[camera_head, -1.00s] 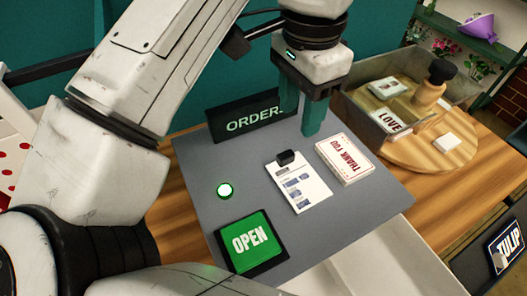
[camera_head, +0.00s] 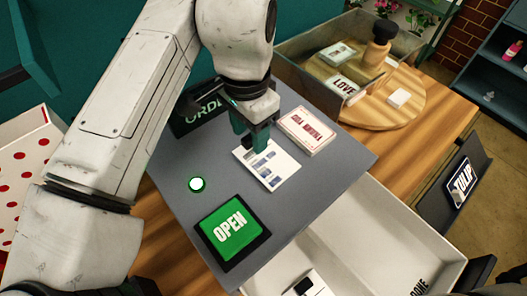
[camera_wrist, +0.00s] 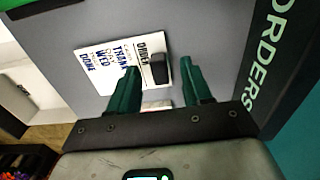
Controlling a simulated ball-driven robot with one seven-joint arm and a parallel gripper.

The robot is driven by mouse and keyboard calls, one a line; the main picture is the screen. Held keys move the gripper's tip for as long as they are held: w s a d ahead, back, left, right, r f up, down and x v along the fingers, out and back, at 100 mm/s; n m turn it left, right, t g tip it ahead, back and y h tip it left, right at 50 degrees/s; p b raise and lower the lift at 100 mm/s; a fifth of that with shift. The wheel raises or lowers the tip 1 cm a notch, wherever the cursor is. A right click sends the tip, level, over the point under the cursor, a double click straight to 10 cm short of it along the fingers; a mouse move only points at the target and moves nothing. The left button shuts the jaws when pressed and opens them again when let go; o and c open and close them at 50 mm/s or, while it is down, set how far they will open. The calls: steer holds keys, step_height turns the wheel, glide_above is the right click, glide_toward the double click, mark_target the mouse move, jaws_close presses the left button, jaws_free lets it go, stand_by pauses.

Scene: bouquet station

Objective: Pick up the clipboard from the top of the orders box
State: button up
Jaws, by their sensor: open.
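The clipboard (camera_head: 268,172) is a white sheet with blue print and a dark clip, lying flat on the grey top of the orders box (camera_head: 335,172). My gripper (camera_head: 250,145) is over its clip end, pointing down, and hides the clip in the head view. In the wrist view the clipboard (camera_wrist: 105,65) lies beyond the two green fingers. The fingers are apart and empty, and the black clip shows between their tips (camera_wrist: 159,68). A small height above the clipboard seems to remain, but contact cannot be told.
A stack of cards (camera_head: 308,131) lies close beside the clipboard. The black ORDERS sign (camera_head: 190,118) stands behind my gripper. A lit round button (camera_head: 197,184) and a green OPEN pad (camera_head: 230,229) are nearer. A white open drawer (camera_head: 370,235) sits below the front edge.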

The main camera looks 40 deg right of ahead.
steer(key=shift+f, duration=0.25)
steer(key=shift+c, duration=0.5)
jaws_close()
